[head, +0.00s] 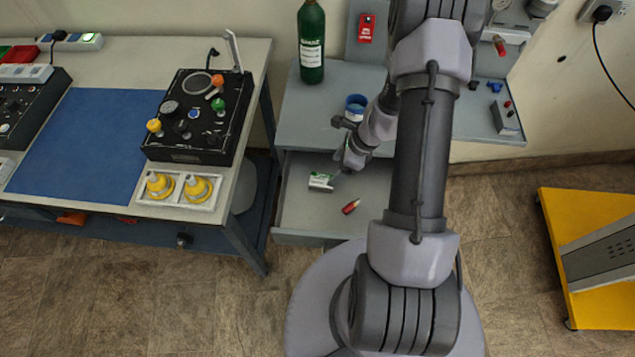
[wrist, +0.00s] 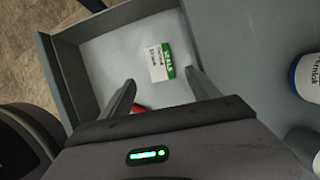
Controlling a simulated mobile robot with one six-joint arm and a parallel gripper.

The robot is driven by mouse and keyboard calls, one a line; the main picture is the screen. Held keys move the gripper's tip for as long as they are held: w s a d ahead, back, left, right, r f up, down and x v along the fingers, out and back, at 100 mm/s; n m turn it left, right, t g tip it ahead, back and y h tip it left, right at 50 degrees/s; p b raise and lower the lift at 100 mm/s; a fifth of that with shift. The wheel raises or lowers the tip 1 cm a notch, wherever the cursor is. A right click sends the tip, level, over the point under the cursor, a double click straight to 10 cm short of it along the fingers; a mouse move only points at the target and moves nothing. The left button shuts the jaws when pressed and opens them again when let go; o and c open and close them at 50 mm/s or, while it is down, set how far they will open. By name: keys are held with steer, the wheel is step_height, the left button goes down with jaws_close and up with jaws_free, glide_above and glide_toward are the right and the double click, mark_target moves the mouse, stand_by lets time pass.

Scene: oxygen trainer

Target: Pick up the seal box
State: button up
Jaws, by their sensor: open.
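The seal box (head: 321,181) is a small white box with a green band. It lies in an open grey drawer (head: 290,210) under the grey bench. In the wrist view the seal box (wrist: 158,62) lies flat on the drawer floor, beyond and between my fingertips, with printed text on its face. My gripper (head: 345,166) is at the drawer, just right of the box in the head view. In the wrist view my gripper (wrist: 160,77) is open, with nothing between its fingers. Whether the fingers touch the box I cannot tell.
A red object (head: 351,206) lies in the drawer near the box. The drawer walls stand around both. A blue-capped white jar (head: 355,107) and a green bottle (head: 312,42) stand on the bench above. A workbench with a black panel (head: 198,117) is at left.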

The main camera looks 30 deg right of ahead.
mark_target(323, 180)
steer(key=b+x, duration=0.4)
steer(key=x, duration=0.5)
steer(key=shift+w, duration=0.15)
steer(key=shift+r, duration=0.15)
steer(key=shift+c, duration=0.4)
steer(key=c, duration=1.4)
steer(key=shift+r, duration=0.15)
